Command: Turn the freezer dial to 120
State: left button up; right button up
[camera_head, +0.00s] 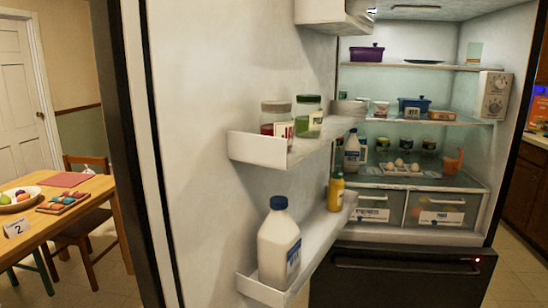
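A light control panel (485,109) with two round dials is fixed to the right inner wall of the open fridge. The upper dial (500,82) and the lower dial (495,104) are both small. Their markings are too small to read, so I cannot tell what either is set to or which is the freezer's. Neither of my grippers shows in the head view.
The open fridge door at left carries jars (309,115) and a milk jug (279,245) on its shelves. The fridge shelves hold a purple pot (367,53), a blue pot (414,104) and eggs (401,166). A dark freezer drawer (405,275) is below.

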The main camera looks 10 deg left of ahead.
aim_at(494, 108)
jog(key=j+z, duration=0.6)
jog(key=j, duration=0.45)
jog(key=k+j+z, duration=0.15)
jog(key=j, duration=0.35)
jog(key=k+j, duration=0.1)
jog(key=j, duration=0.35)
jog(key=j+z, duration=0.1)
jog(key=j, duration=0.35)
jog(key=k+j+z, duration=0.1)
jog(key=j, duration=0.35)
jog(key=i+l, duration=0.1)
jog(key=l, duration=0.45)
jog(key=i+l+u, duration=0.15)
jog(key=l, duration=0.9)
jog(key=i+l+u, duration=0.15)
jog(key=i+l, duration=0.25)
jog(key=i+l+u, duration=0.15)
jog(key=i+l, duration=0.2)
jog(key=l, duration=0.15)
jog(key=i+l, duration=0.15)
jog(key=i, duration=0.4)
jog(key=u, duration=0.05)
